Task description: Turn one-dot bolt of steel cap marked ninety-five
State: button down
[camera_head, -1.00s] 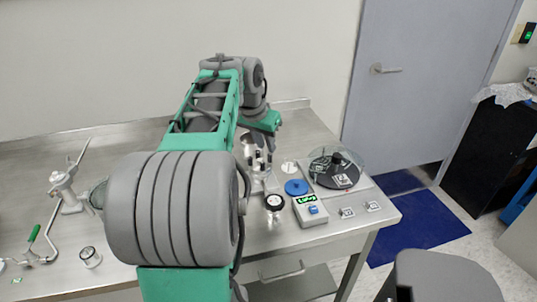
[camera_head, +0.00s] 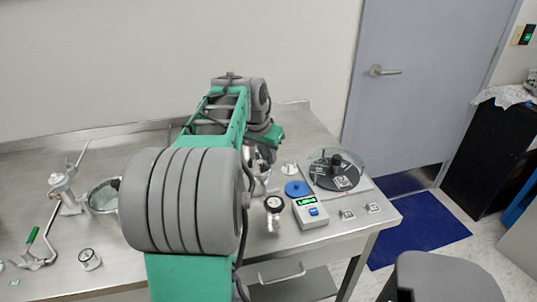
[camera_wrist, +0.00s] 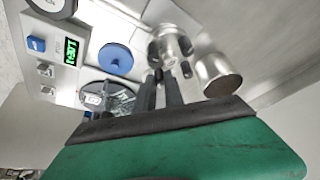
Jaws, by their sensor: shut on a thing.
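In the wrist view, a shiny steel cap (camera_wrist: 170,45) with a ringed body and thin bolts (camera_wrist: 186,69) sticking out stands just beyond my fingers. My gripper (camera_wrist: 159,92) has its two dark fingers close together around a thin bolt-like part at the near side of this cap. The fingers hide much of that part. Dots and the number ninety-five cannot be read. In the head view, my arm hides the gripper and part of the steel ware (camera_head: 262,170) beside it.
A smooth steel cup (camera_wrist: 217,74) stands right beside the cap. A blue disc (camera_head: 297,188), a box with a green display (camera_head: 310,212), a round gauge (camera_head: 273,204) and a clear-domed black disc (camera_head: 336,172) are close by. The bench edge is in front.

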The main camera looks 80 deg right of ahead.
jog(key=shift+r+m, duration=0.1)
jog(key=shift+m, duration=0.2)
jog(key=m+g+p, duration=0.1)
jog(key=m+p, duration=0.3)
jog(key=shift+w+d+r+g+y, duration=0.1)
jog(key=shift+w+r+g+y, duration=0.05)
jog(key=shift+g+y, duration=0.2)
jog(key=m+p, duration=0.2)
jog(key=m, duration=0.1)
jog(key=m+g+y+p, duration=0.1)
jog(key=m+p, duration=0.1)
jog(key=p, duration=0.1)
jog(key=shift+w+d+m+g+y, duration=0.15)
jog(key=shift+m+g+y, duration=0.1)
jog(key=shift+m, duration=0.15)
jog(key=m+y+p, duration=0.2)
jog(key=m+p, duration=0.3)
jog(key=shift+d+p, duration=0.15)
jog(key=shift+p, duration=0.15)
jog(key=shift+m+y+p, duration=0.4)
jog(key=shift+m+p, duration=0.6)
jog(key=shift+p, duration=0.15)
jog(key=shift+f, duration=0.2)
jog(key=c, duration=1.7)
grip_release()
